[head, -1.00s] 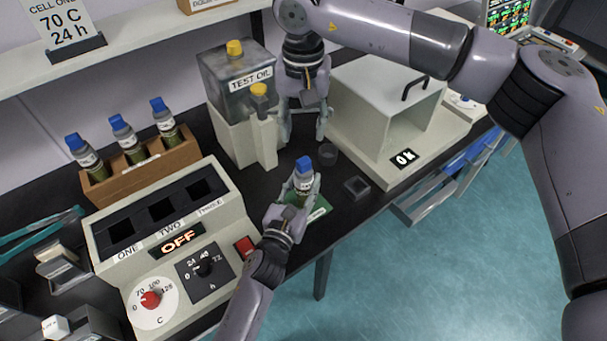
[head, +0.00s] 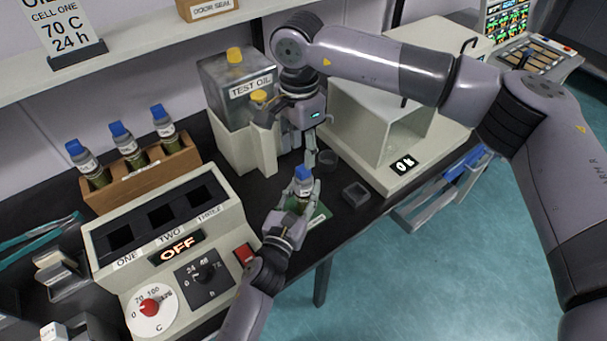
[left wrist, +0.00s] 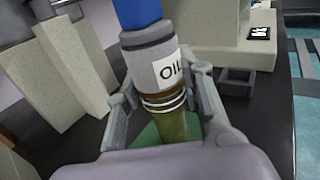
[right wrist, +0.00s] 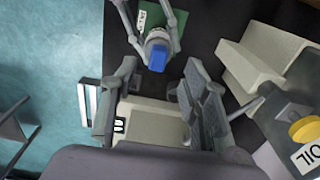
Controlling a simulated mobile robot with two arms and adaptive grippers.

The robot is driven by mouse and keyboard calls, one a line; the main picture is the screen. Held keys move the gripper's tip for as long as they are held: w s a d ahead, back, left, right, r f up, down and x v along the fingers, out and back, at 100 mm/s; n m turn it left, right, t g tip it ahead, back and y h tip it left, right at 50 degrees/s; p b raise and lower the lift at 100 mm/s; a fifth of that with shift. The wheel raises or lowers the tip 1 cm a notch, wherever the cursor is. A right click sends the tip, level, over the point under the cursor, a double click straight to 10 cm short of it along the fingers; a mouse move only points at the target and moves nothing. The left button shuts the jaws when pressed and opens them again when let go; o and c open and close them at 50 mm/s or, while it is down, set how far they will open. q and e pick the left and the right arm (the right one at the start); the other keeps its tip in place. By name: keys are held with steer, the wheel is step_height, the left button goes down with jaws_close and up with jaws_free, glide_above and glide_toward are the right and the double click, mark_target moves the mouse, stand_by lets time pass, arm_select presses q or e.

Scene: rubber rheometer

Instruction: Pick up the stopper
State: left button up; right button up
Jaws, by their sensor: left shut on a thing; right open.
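My left gripper (head: 301,190) is shut on an oil bottle (left wrist: 175,125) and holds it upright above a green mat (head: 318,217). The bottle has dark green contents and a grey collar lettered "OIL". Its blue stopper (head: 303,174) is on top and shows partly in the left wrist view (left wrist: 138,12). My right gripper (head: 312,150) is open and empty, behind and above the bottle. In the right wrist view the blue stopper (right wrist: 157,57) appears between and just beyond the open fingertips (right wrist: 160,72), with no contact visible.
The test oil tank (head: 236,88) stands close behind left, and a white chamber (head: 385,110) behind right. The heater block (head: 170,235) and a rack (head: 140,178) with several bottles stand left.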

mark_target(303, 168)
steer(key=f, duration=0.6)
steer(key=shift+w+d+f, duration=0.2)
steer(key=shift+d, duration=0.15)
jaws_close()
stand_by(0.3)
step_height(303, 168, up, 15)
stand_by(1.0)
arm_select(q)
steer(key=o, duration=1.4)
steer(key=shift+c, duration=0.2)
